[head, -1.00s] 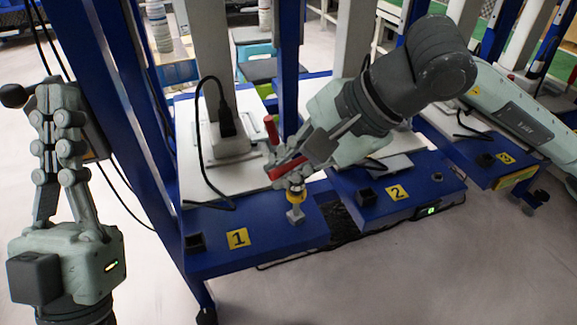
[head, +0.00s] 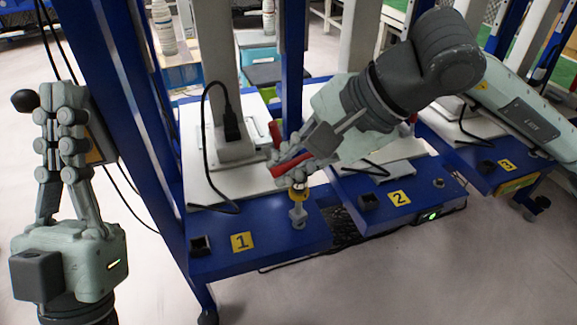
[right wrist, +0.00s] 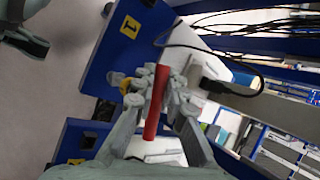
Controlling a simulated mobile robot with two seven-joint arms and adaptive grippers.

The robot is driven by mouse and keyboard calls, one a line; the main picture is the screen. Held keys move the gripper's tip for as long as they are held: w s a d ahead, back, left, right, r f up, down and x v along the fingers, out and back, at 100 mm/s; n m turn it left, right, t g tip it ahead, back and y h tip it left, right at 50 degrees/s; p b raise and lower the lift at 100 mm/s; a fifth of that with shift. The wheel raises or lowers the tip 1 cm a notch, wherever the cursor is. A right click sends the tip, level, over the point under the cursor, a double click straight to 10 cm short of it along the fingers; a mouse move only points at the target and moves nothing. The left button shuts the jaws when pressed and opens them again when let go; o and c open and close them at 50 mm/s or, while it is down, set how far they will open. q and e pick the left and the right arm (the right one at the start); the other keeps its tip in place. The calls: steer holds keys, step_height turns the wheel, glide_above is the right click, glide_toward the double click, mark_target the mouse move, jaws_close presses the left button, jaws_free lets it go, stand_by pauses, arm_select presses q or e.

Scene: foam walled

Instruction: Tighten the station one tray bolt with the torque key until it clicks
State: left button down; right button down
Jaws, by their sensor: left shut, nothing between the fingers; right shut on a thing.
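The torque key has a red handle (head: 291,165) and a yellow collar (head: 298,191), with a grey socket end pointing down. My right gripper (head: 287,158) is shut on the red handle, which also shows across the fingers in the right wrist view (right wrist: 155,105). The key stands over the blue front edge of the station one tray (head: 262,236), right of its yellow "1" label (head: 241,241). A small grey round piece, likely the tray bolt (head: 298,224), shows under the socket. I cannot tell whether they touch. My left gripper (head: 62,115) is shut and empty at the left.
A black square holder (head: 200,245) sits on tray one's left corner. Station two's tray (head: 425,198), with a small green light, is close on the right; station three (head: 505,165) is beyond. Blue and grey posts and a black cable rise behind. The floor in front is clear.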

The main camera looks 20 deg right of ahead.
steer(key=shift+r, duration=0.35)
steer(key=shift+d+f+n+b, duration=0.2)
steer(key=shift+n+b, duration=0.25)
steer(key=shift+n, duration=0.05)
steer(key=shift+d+n+g+y+b, duration=0.1)
steer(key=shift+n+g+y+b, duration=0.3)
steer(key=shift+n+g, duration=0.2)
steer(key=shift+s+d+r+n+g+p, duration=0.15)
steer(key=shift+n+g+p, duration=0.15)
steer(key=shift+n, duration=0.2)
steer(key=shift+s+n+g+y, duration=0.2)
steer(key=shift+n+g+y, duration=0.15)
steer(key=shift+n, duration=0.35)
steer(key=n+g, duration=0.2)
steer(key=n, duration=0.1)
steer(key=d+n+g, duration=0.1)
steer(key=shift+s+f+n+y, duration=0.2)
steer(key=shift+f+n+y, duration=0.05)
steer(key=shift+f+n, duration=0.05)
